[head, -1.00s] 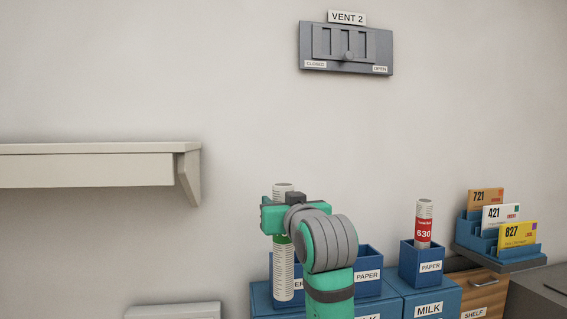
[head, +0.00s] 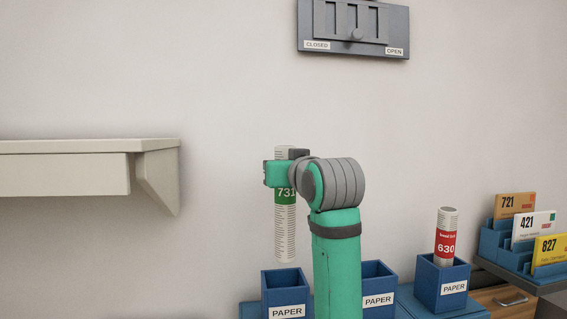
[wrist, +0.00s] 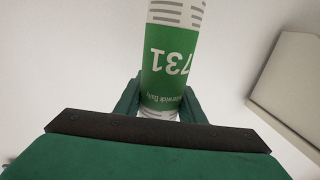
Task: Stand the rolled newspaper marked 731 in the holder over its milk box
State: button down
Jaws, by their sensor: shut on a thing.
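The rolled newspaper marked 731 (head: 285,222) is white with printed lines and a green band. It is upright in my gripper (head: 285,172), which is shut on it near its top. In the wrist view the newspaper (wrist: 172,60) stands between the fingers of my gripper (wrist: 160,98), its number upside down. Below the newspaper in the head view is a blue open-topped holder labelled PAPER (head: 287,295). The newspaper's lower end is just above this holder's rim, apart from it as seen. The milk boxes' number labels are out of view.
Another blue PAPER holder (head: 378,299) is partly behind my arm. A third holder (head: 442,287) contains a newspaper marked 630 (head: 446,240). A card rack (head: 490,238) stands at right. A wall shelf (head: 75,165) juts out at left; a vent panel (head: 353,28) is above.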

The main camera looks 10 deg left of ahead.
notch_tip(320, 180, down, 13)
jog(key=shift+s+r, duration=0.15)
jog(key=shift+s, duration=0.3)
dwell(0.7)
jog(key=shift+a, duration=0.1)
jog(key=c, duration=1.1)
grip_release()
